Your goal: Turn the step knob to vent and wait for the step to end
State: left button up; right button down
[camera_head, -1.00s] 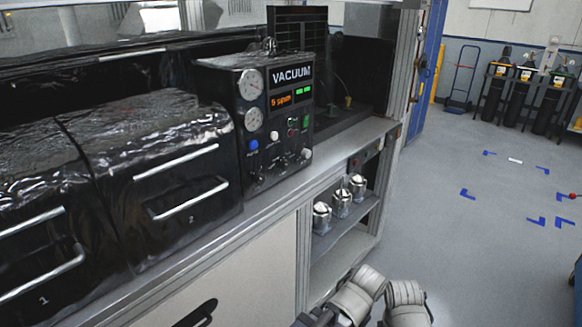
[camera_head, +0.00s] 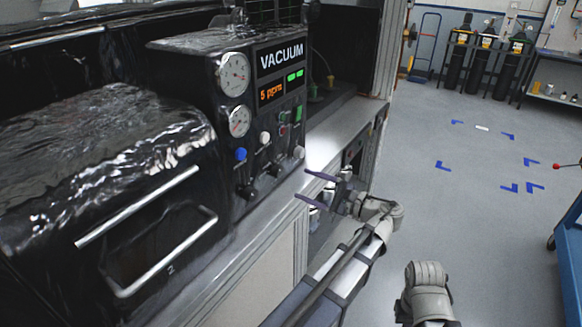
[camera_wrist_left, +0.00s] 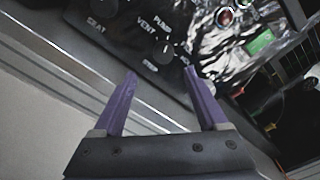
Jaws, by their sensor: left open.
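The step knob (camera_wrist_left: 163,49) is a dark round knob on the black panel, with the words VENT and STEP printed beside it in the left wrist view. I cannot tell exactly where its pointer stands. The vacuum unit (camera_head: 210,95) carries this panel; its orange display reads 5 ppm in the head view. My left gripper (camera_head: 312,186) is open, in front of the panel's lower right. In the left wrist view the purple fingers of the left gripper (camera_wrist_left: 158,90) are spread and empty, below the knob and apart from it. My right gripper is out of view.
A blue knob (camera_head: 240,154) and several other controls sit close together. The floor to the right is open.

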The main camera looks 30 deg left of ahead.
aim_at(281, 173)
pick_arm(q)
jog(key=shift+w+a+r, duration=0.1)
jog(key=shift+w+a, duration=0.05)
jog(key=shift+a, duration=1.15)
jog(key=shift+w+a+r, duration=0.1)
jog(key=shift+w+a, duration=0.05)
jog(key=shift+a, duration=1.15)
jog(key=shift+w+a+r, duration=0.1)
jog(key=shift+w+a, duration=0.05)
jog(key=shift+a, duration=1.15)
grip_shut()
